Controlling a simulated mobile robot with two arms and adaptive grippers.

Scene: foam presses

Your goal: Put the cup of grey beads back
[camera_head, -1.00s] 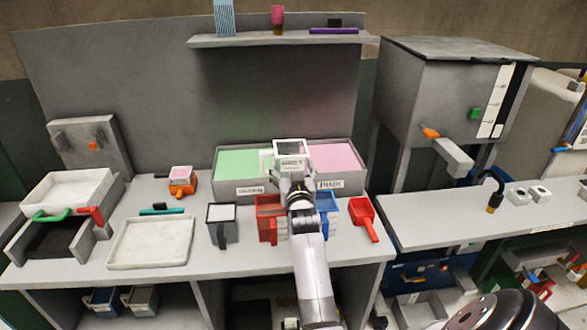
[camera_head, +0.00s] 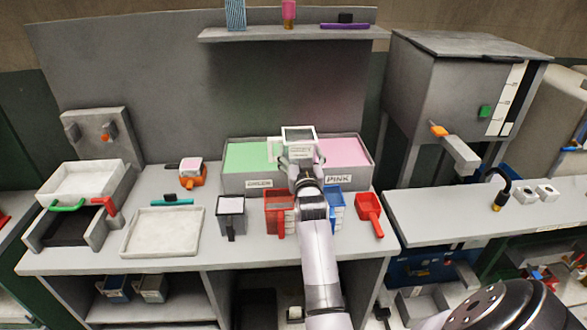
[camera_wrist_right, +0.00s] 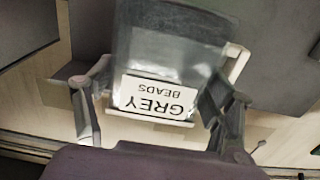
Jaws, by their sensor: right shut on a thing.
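A clear cup (camera_wrist_right: 165,45) with a white label reading GREY BEADS (camera_wrist_right: 158,98) is between the fingers of my right gripper (camera_wrist_right: 160,112) in the right wrist view. The gripper is shut on it. The lettering is upside down there, and I cannot make out the beads inside. In the head view, the cup (camera_head: 299,134) and my right gripper (camera_head: 302,160) are in front of the green and pink bins, overlapping the divide between them. My left gripper is not in view.
The green bin (camera_head: 259,184) and pink bin (camera_head: 339,179) stand at the bench's back. A grey container (camera_head: 231,222), red scoop (camera_head: 370,215) and white tray (camera_head: 160,232) are on the bench. Above is a shelf (camera_head: 290,34) with several items; its left middle looks clear.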

